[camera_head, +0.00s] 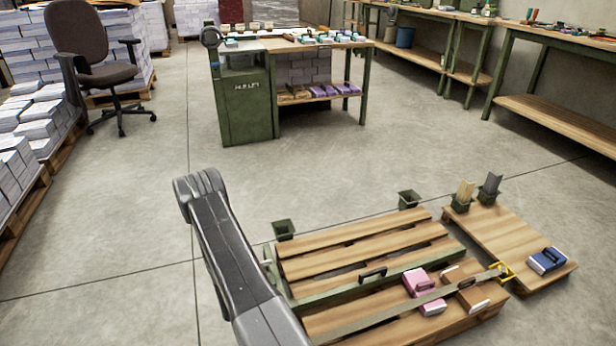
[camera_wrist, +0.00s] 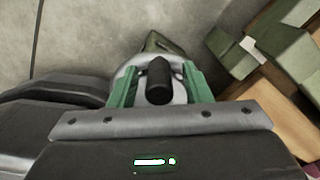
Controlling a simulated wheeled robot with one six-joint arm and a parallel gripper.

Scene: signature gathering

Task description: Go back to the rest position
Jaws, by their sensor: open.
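My gripper (camera_wrist: 158,82) shows in the wrist view with its two green fingers apart. A dark rounded rod with a grey round part lies in line with the gap between them. I cannot tell whether it is part of my own arm, and no grip on it shows. In the head view my grey arm rises at the lower left, beside the slatted wooden pallet (camera_head: 352,250). The fingers cannot be made out there. A pink block (camera_head: 418,284) and a brown block (camera_head: 466,290) lie on the pallet near a long metal strip (camera_head: 395,308).
A smaller wooden pallet (camera_head: 505,236) at the right holds a blue block (camera_head: 547,260). Small green bins (camera_head: 284,229) stand by the pallets. A green workbench (camera_head: 245,105), office chair (camera_head: 92,75) and paper stacks (camera_head: 15,180) stand farther off. The middle floor is clear.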

